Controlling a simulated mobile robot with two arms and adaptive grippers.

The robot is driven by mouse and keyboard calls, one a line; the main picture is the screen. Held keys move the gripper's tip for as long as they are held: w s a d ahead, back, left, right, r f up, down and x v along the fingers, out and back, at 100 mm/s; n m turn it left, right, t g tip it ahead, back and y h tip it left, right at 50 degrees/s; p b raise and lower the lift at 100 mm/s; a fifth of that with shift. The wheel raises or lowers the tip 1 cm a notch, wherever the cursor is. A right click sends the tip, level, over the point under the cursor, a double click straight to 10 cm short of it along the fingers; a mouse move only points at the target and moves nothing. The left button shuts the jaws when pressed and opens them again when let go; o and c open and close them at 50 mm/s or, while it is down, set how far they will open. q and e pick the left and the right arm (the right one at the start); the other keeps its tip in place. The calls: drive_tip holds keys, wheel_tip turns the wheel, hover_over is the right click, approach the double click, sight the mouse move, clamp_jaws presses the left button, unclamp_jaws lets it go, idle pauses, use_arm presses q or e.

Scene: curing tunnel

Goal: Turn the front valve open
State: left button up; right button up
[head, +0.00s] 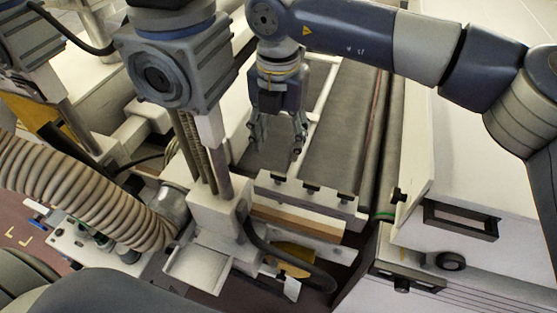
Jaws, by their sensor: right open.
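I cannot make out with certainty which part is the front valve. My right gripper (275,140) points down at the upper middle, its two fingers apart with nothing between them. It hangs over the grey conveyor belt (335,125), just right of a grey motor block (168,75) on a vertical post. A black round knob (451,262) sits on the front of the white cabinet at the right, well away from the gripper. My left gripper is not in view.
A ribbed beige hose (85,190) curves across the left. A white bracket with black clips (306,197) crosses the belt's near end. The white cabinet (480,175) with a black recessed handle (461,221) fills the right. The belt surface looks clear.

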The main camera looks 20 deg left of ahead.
drive_tip(key=p, duration=0.2)
hover_over(278, 174)
wheel_tip(278, 174, down, 5)
drive_tip(key=shift+s+d+r, duration=0.1)
drive_tip(key=shift+s+r, duration=0.05)
drive_tip(key=shift+r, duration=0.05)
wheel_tip(278, 174, down, 4)
drive_tip(key=shift+r+p, duration=0.1)
drive_tip(key=shift+p, duration=0.7)
drive_tip(key=shift+f, duration=0.45)
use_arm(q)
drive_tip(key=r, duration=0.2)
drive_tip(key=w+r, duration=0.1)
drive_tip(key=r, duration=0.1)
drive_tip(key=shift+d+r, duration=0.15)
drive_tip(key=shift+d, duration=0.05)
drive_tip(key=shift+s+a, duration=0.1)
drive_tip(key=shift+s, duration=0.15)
use_arm(e)
drive_tip(key=c, duration=1.1)
